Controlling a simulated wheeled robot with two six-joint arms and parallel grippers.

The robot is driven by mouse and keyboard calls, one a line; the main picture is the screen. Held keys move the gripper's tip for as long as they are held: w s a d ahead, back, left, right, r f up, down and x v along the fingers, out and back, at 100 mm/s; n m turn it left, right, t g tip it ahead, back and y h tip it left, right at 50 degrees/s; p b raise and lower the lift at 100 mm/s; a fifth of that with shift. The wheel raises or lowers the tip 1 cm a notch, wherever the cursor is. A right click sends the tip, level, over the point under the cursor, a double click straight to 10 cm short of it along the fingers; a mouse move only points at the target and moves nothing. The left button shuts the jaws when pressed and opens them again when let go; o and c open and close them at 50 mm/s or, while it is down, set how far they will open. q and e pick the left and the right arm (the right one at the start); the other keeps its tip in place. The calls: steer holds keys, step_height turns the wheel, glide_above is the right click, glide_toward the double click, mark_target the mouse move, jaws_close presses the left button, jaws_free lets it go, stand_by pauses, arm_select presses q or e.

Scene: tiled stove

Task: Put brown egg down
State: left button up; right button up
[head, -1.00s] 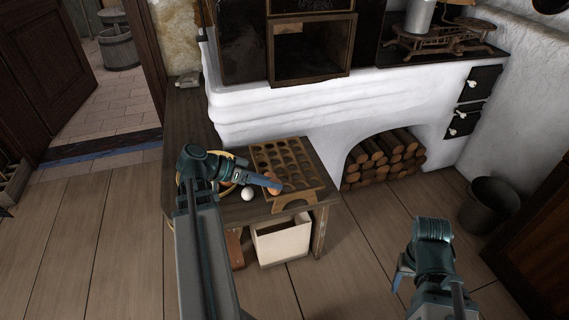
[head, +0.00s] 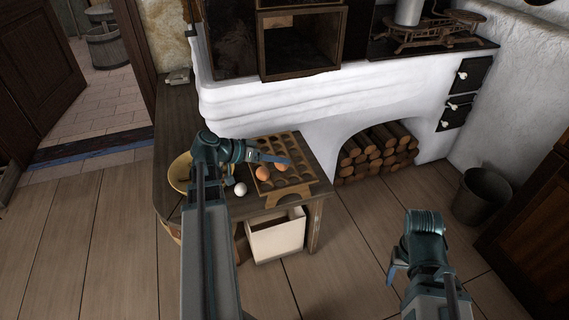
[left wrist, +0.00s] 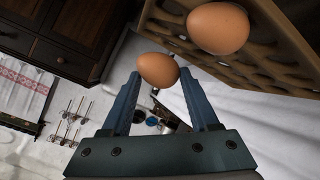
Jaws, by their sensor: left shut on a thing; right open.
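A brown egg (left wrist: 157,70) is held between the two fingertips of my left gripper (left wrist: 158,80) in the left wrist view. In the head view this egg (head: 281,168) shows just under the tip of my left gripper (head: 286,163), over the wooden egg tray (head: 293,190). I cannot tell whether it touches the tray. Another brown egg (head: 262,173) sits in a hollow of the tray, left of the held one; it also shows in the left wrist view (left wrist: 218,28). My right gripper (head: 394,271) is open and empty, away from the table over the floor.
A white egg (head: 240,189) lies on the table left of the tray. A yellow bowl (head: 179,174) stands further left, partly behind my left arm. Other tray hollows look empty. A white box (head: 276,237) stands below the table. The stove wall (head: 270,105) rises behind the tray.

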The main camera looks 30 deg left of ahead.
arm_select(q)
steer(key=w, duration=0.2)
steer(key=w+d, duration=0.1)
steer(key=w, duration=0.1)
steer(key=shift+f, duration=0.2)
steer(key=shift+f, duration=0.1)
step_height(320, 180, down, 3)
steer(key=b, duration=0.3)
steer(key=shift+f+b, duration=0.15)
steer(key=shift+b, duration=0.25)
steer(key=shift+s+f+b, duration=0.1)
steer(key=shift+f+b, duration=0.25)
steer(key=shift+b, duration=0.05)
steer(key=shift+s+f, duration=0.1)
steer(key=shift+f, duration=0.15)
steer(key=shift+r, duration=0.1)
